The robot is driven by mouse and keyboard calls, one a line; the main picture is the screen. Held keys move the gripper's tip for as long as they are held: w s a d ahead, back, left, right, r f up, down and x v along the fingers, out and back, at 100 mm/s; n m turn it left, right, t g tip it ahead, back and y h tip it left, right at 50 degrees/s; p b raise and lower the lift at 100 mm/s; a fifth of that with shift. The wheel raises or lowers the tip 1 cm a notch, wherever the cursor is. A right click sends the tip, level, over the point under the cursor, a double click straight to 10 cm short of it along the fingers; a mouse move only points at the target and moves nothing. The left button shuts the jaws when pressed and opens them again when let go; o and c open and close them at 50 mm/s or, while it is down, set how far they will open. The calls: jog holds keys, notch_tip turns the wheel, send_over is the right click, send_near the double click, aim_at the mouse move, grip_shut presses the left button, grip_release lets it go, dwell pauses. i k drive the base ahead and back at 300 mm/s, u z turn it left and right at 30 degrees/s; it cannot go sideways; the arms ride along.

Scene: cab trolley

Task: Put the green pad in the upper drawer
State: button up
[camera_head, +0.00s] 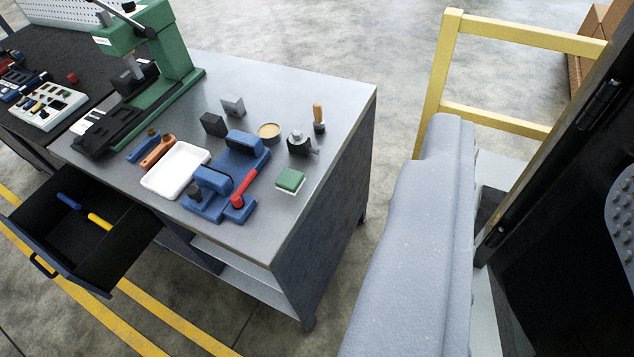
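The green pad (290,181), with a pale lower layer, lies on the grey metal trolley top near its right front edge, to the right of a blue vise with a red handle. An open drawer (88,259) sticks out from the trolley at the lower left, below the top. It has a dark inside and a black handle, and holds a blue tool (69,201) and a yellow tool (99,221). Below it, to the right, is an open shelf. My gripper is not in view.
On the trolley top (300,90) stand a blue vise (222,185), a white tray (175,169), a green press (150,50), small blocks, a round tin and a wooden-handled tool (318,118). A grey padded seat (425,240) and yellow rail (520,33) are at the right.

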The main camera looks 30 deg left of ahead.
aim_at(89, 244)
jog(key=u, duration=0.05)
jog(key=i, duration=1)
jog(key=z, duration=0.05)
